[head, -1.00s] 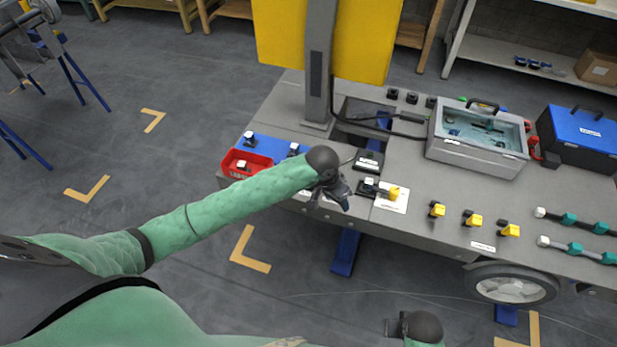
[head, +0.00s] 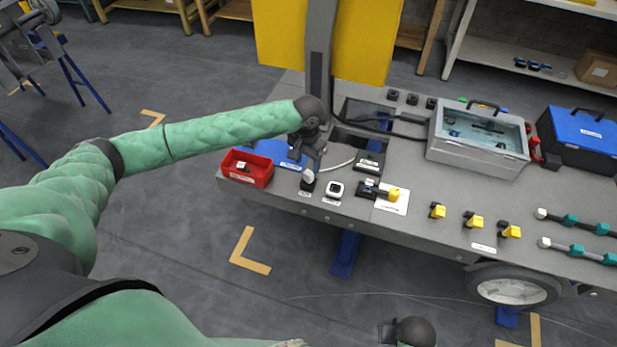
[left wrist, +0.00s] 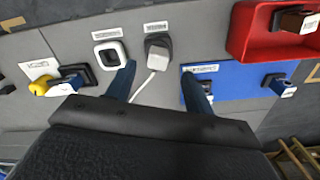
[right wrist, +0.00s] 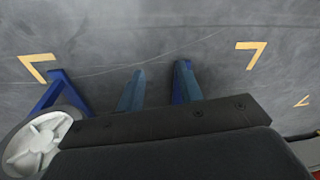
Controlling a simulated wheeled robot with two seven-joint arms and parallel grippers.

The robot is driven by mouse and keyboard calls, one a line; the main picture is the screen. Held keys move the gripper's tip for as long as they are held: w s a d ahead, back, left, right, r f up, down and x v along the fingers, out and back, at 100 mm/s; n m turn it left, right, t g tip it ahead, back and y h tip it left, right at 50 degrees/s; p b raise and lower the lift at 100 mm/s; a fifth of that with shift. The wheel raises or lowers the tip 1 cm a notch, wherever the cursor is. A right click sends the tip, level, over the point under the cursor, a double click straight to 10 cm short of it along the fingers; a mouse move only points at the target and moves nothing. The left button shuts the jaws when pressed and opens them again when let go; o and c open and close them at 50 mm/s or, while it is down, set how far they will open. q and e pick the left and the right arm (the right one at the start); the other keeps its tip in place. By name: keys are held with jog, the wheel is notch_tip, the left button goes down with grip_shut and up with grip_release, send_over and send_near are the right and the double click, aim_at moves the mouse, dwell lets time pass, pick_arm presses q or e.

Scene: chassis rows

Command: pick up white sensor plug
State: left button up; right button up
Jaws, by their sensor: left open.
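The white sensor plug (head: 308,176) sits in a dark holder near the cart's front edge, with a white cable running back from it. In the left wrist view the plug (left wrist: 157,56) is just beyond my open fingers, roughly between them, and nothing is held. My left gripper (head: 312,160) is above the deck close behind the plug; its fingertips also show in the left wrist view (left wrist: 160,76). My right gripper (right wrist: 160,68) is open and empty, over the floor.
A white square socket (head: 335,189) stands right of the plug. A red bin (head: 263,178) and a blue mat (head: 270,147) lie left of it. A black connector (head: 368,188) with a yellow end is further right.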

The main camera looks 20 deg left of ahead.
aim_at(308, 172)
pick_arm(q)
jog(key=shift+f, duration=0.65)
notch_tip(308, 172, down, 5)
jog(key=shift+w+d+f+p, duration=0.1)
jog(key=shift+d+p, duration=0.05)
jog(key=shift+p, duration=0.85)
pick_arm(e)
notch_tip(308, 172, down, 9)
jog(key=s, duration=0.1)
jog(key=shift+d, duration=0.4)
pick_arm(q)
jog(key=c, duration=1.1)
pick_arm(e)
jog(key=shift+f, duration=0.1)
